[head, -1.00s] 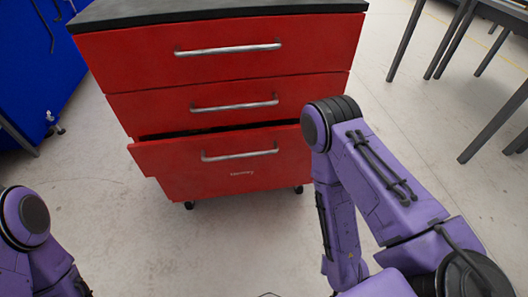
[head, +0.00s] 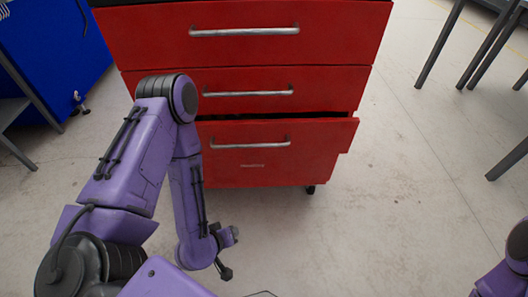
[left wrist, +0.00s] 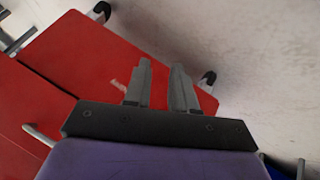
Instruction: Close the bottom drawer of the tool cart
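The red tool cart (head: 245,78) stands ahead in the head view. Its bottom drawer (head: 300,160) is partly pulled out, with a dark gap along its top edge; its metal handle (head: 250,145) shows. The two drawers above look shut. My left arm covers the cart's lower left part. My left gripper (head: 230,253) is low, just below the drawer front in the picture. In the left wrist view its two fingers (left wrist: 162,65) are apart and empty, in front of the red drawer front (left wrist: 85,60); contact cannot be told. My right gripper is out of view; only its arm shows.
A blue cabinet (head: 55,50) stands at the left. Dark table legs (head: 440,45) stand at the right. The pale floor (head: 400,190) right of the cart is clear. A cart caster (head: 310,189) shows under the drawer.

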